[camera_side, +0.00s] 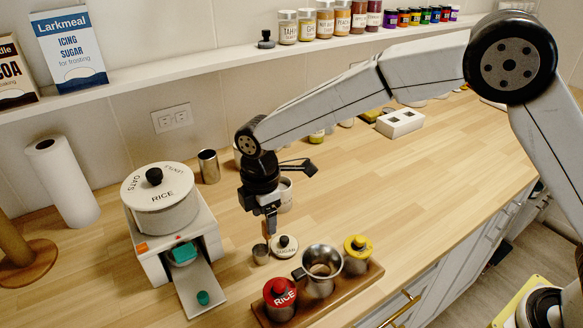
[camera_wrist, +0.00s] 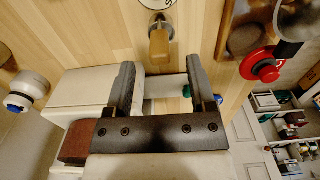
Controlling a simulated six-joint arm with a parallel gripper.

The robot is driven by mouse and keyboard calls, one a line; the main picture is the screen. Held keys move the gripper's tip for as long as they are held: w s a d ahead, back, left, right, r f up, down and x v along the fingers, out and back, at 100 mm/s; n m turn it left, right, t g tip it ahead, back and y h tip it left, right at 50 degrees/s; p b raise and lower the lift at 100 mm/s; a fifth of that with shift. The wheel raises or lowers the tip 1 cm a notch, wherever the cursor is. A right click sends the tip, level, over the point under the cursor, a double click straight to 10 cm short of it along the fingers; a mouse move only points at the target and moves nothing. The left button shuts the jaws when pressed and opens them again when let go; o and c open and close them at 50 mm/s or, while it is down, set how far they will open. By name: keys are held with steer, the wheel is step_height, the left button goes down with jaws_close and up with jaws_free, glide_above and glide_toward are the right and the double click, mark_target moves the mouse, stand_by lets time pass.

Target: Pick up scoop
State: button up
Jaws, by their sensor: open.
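The scoop looks to be the small metal cup (camera_side: 261,254) with a wooden handle, on the counter below my gripper (camera_side: 269,212). In the wrist view its wooden handle (camera_wrist: 160,43) stands just ahead of the gap between my two fingers (camera_wrist: 160,75), roughly centred. My gripper is open and points down, with nothing held. In the side view the fingertips hide part of the handle, and I cannot tell whether they touch it. A white sugar lid (camera_side: 285,243) lies right beside the cup.
A dispenser (camera_side: 162,205) labelled rice and oats stands left, its tray (camera_side: 203,280) reaching forward. A wooden board (camera_side: 365,282) at front right holds a red-lidded rice jar (camera_side: 280,297), a metal pitcher (camera_side: 320,268) and a yellow-lidded jar (camera_side: 357,252). A metal cup (camera_side: 209,166) stands behind.

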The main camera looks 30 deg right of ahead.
steer(key=shift+a+f, duration=0.1)
steer(key=shift+f, duration=1.85)
steer(key=shift+c, duration=0.2)
jaws_close()
